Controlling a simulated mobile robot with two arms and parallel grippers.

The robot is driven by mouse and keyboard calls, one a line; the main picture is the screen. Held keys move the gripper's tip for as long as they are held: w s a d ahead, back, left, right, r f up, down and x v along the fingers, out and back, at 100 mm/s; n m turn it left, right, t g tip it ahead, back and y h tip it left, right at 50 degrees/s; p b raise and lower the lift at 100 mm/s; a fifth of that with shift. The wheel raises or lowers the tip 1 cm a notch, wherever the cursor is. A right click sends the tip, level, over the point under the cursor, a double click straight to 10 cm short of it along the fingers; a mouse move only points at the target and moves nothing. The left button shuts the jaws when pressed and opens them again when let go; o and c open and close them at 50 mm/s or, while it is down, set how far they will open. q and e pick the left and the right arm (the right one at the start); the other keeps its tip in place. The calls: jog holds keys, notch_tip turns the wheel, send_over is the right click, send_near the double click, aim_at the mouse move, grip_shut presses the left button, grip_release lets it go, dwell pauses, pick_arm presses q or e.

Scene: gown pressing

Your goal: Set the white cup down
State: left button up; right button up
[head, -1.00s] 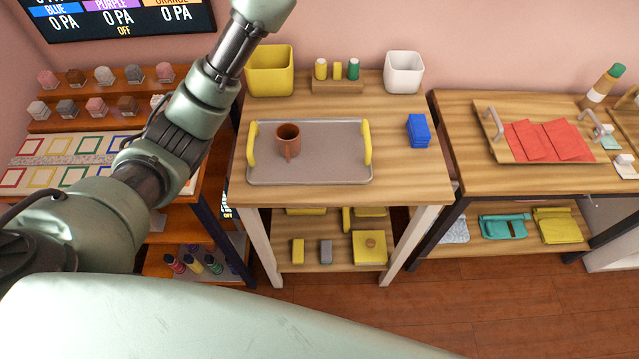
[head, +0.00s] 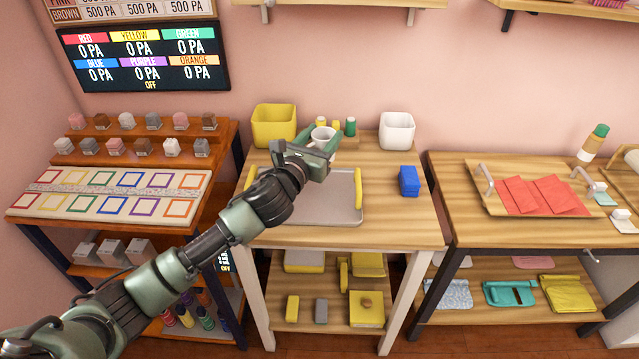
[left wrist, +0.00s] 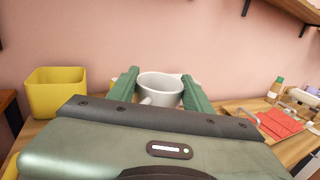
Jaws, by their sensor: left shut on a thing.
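The white cup (head: 322,135) is between the fingers of my left gripper (head: 326,150). In the left wrist view the cup (left wrist: 160,88) sits upright between the two green fingers of the gripper (left wrist: 160,92), which is shut on it. In the head view it shows over the back part of the grey tray (head: 318,208) with yellow handles, in front of the small shaker rack. The gripper and arm hide part of the tray and the cup's lower side. I cannot tell how high the cup is above the table. My right gripper is not in view.
A yellow bin (head: 274,126) and a white bin (head: 397,131) stand at the back of the table, with shakers (head: 350,127) between them. A blue block stack (head: 409,181) lies right of the tray. A wooden tray with red cloths (head: 540,196) is on the right table.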

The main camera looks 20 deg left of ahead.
pick_arm(q)
jog(key=shift+f+b, duration=1.3)
jog(key=shift+f, duration=4.75)
jog(key=shift+s, duration=0.1)
jog(key=shift+f, duration=0.2)
jog(key=o, duration=1.5)
